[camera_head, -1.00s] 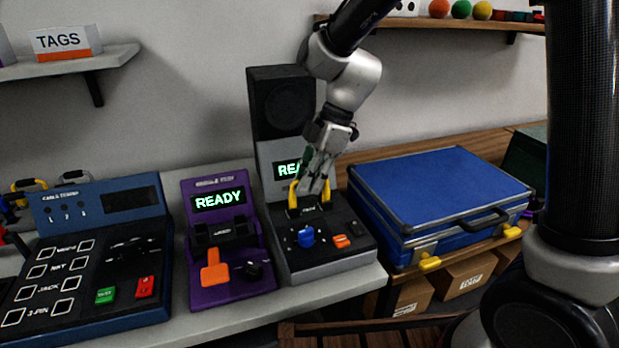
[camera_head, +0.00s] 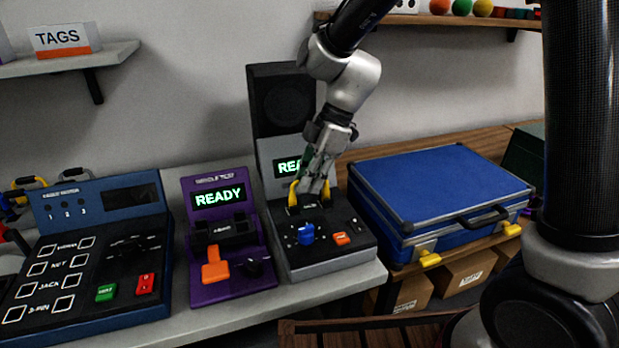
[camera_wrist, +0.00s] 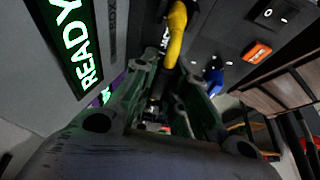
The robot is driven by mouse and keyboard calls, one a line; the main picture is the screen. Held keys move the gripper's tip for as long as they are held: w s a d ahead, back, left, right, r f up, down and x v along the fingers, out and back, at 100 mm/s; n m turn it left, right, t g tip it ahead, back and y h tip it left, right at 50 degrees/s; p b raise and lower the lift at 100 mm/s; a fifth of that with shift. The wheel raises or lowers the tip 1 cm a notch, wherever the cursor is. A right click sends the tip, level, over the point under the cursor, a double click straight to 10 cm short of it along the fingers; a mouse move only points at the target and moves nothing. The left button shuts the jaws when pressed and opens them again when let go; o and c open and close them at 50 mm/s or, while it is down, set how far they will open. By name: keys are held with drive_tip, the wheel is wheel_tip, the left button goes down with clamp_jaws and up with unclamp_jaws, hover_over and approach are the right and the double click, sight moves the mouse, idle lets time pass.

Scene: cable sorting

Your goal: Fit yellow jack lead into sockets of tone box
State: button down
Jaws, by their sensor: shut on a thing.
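The tone box (camera_head: 287,265) is the grey and black unit with a tall black back, a lit green display, a blue knob (camera_head: 306,235) and an orange switch (camera_head: 341,239). The yellow jack lead (camera_head: 294,193) shows as two yellow ends at the dark socket block on the tone box, one on each side of my gripper. My gripper (camera_head: 313,190) points down over that block and is shut on the lead between them. In the wrist view one yellow end (camera_wrist: 176,35) points toward the dark panel. The plug tips and sockets are hidden, so I cannot tell how deep they sit.
A purple tester (camera_head: 232,288) reading READY with an orange lever stands just left of the tone box. A blue cable tester (camera_head: 90,317) is farther left. A blue case (camera_head: 440,190) lies close on the right. A shelf (camera_head: 70,64) hangs at upper left.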

idle(0.3)
drive_tip(key=c, duration=0.8)
unclamp_jaws()
drive_tip(key=shift+r, duration=3.95)
